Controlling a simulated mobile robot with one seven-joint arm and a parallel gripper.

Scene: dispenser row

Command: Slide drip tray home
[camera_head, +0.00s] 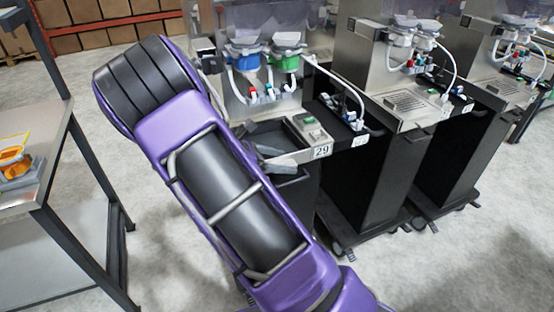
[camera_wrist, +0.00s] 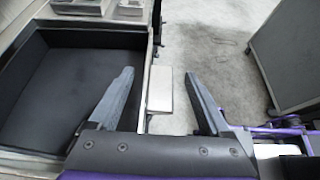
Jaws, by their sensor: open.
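The drip tray, as I take it, is a black open-topped box (camera_wrist: 75,90) at the left of the wrist view, with a pale metal edge. In the head view its dark opening (camera_head: 284,136) lies at the front of the dispenser marked 29, largely behind my gripper and arm. A pale flat plate (camera_wrist: 160,95), perhaps its handle, stands out beside the tray's right edge. My gripper (camera_wrist: 159,73) is open, with one finger on each side of the plate and gaps showing. The left finger overlaps the tray's edge in view; contact cannot be told.
Small metal and grey blocks (camera_wrist: 131,7) sit beyond the tray. More dispensers (camera_head: 405,105) on black stands line the right. A steel table (camera_head: 45,150) with an orange item (camera_head: 14,165) stands at left. Open concrete floor (camera_head: 165,255) lies between.

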